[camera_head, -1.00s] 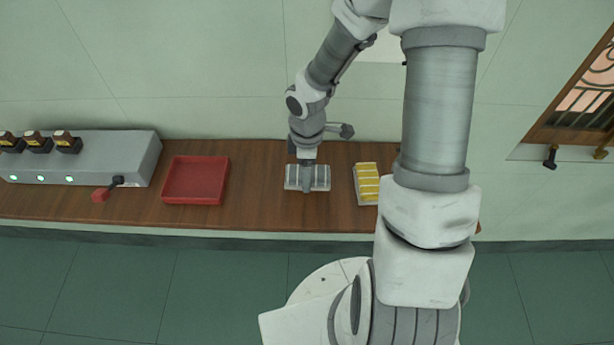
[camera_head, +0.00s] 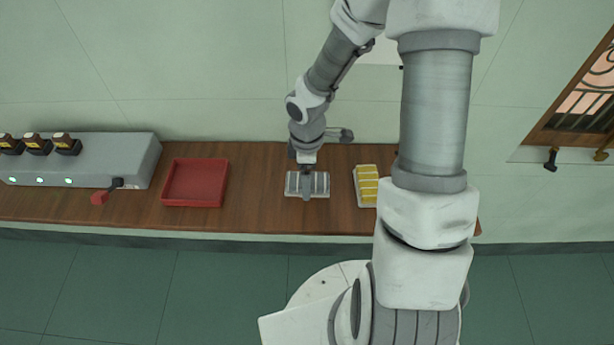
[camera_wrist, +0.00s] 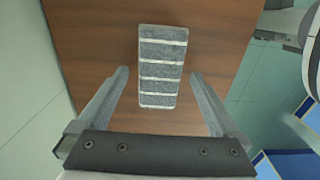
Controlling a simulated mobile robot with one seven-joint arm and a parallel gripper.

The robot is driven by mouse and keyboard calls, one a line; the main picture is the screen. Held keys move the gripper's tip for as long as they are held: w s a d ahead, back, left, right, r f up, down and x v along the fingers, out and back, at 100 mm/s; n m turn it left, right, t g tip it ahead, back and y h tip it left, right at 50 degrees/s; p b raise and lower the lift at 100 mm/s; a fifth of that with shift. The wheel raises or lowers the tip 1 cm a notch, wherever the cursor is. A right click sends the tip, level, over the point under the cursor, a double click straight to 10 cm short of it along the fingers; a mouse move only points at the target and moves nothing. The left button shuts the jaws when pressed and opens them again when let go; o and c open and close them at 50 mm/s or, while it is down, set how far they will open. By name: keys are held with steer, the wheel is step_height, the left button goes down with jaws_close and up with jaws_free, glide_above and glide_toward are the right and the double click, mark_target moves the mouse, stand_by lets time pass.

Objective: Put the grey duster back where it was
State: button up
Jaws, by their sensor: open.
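The grey duster (camera_head: 321,186), a block with pale stripes, is on the brown wooden bench (camera_head: 260,210), between the red tray and the yellow block in the head view. In the wrist view the duster (camera_wrist: 162,65) is seen from above, lengthwise between my fingers. My gripper (camera_wrist: 158,74) is open, with a finger on either side of the duster and a visible gap on both sides. In the head view my gripper (camera_head: 307,188) is over the duster's middle and hides part of it.
An empty red tray (camera_head: 195,182) is to the left. A yellow striped block (camera_head: 367,187) is close on the right. The bench is bare between tray and duster.

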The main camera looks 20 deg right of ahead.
step_height(320, 180, up, 11)
steer(key=p, duration=0.2)
steer(key=shift+f, duration=0.1)
stand_by(0.4)
